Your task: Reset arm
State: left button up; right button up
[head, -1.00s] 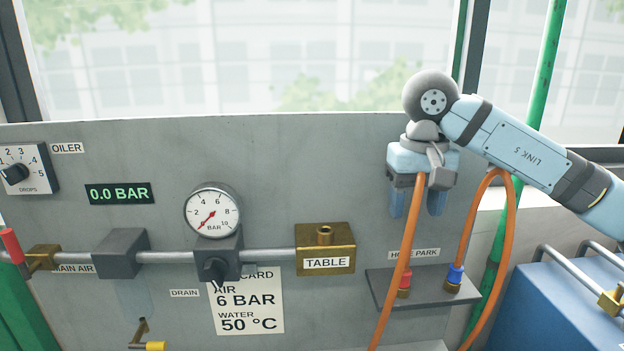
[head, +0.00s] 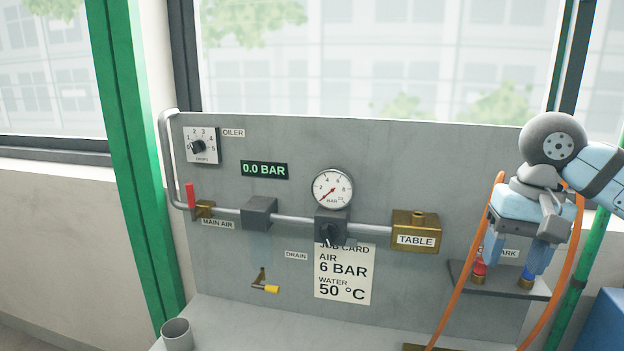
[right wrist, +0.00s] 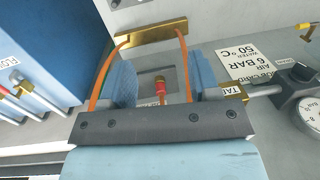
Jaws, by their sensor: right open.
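My right gripper (head: 515,257) hangs with its blue fingers pointing down, in front of the hose park shelf (head: 538,293). It is open, with nothing between the fingers in the head view. Two orange hoses (head: 466,262) run beside it. A red coupling (head: 479,268) and a blue coupling (head: 527,281) stand on the shelf, partly covered by the fingers. In the right wrist view my gripper (right wrist: 164,88) is open. The red coupling (right wrist: 160,88) shows between the fingers, apart from both. My left gripper is not in view.
A grey panel carries the oiler dial (head: 198,146), the main air valve with red lever (head: 190,196), the pressure gauge (head: 332,188), a brass TABLE block (head: 415,230) and a yellow-tipped drain lever (head: 266,287). The display (head: 264,170) reads 0.0 BAR. A grey cup (head: 177,333) stands lower left.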

jog(key=s+a+f+m+y, duration=0.2)
jog(key=a+f+m+y, duration=0.3)
jog(key=a+m+y, duration=0.6)
jog(key=s+a+f+m+y, duration=0.1)
jog(key=a+f+m+y, duration=0.4)
jog(key=a+m+y, duration=0.55)
jog(key=w+d+f+m+t+h, duration=0.1)
jog(key=d+f+m+t+h, duration=0.5)
jog(key=m, duration=1)
jog(key=d+f+m+t+h, duration=0.1)
jog(key=f+m+t+h, duration=0.7)
jog(key=f+m+t, duration=0.65)
jog(key=s+d+f+m+g+h, duration=0.2)
jog(key=s+f+m+g+h, duration=0.1)
jog(key=s+f+m+g, duration=0.35)
jog(key=s+d+f+m+g+h, duration=0.2)
jog(key=s+f+m+g, duration=0.1)
jog(key=s+f+m, duration=0.45)
pick_arm(q)
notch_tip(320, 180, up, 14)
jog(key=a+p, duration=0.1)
jog(key=p, duration=1.5)
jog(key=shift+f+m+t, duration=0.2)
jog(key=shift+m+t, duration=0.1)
pick_arm(e)
notch_tip(320, 180, up, 11)
jog(key=d, duration=0.1)
jog(key=shift+s+d, duration=0.3)
jog(key=shift+s, duration=0.15)
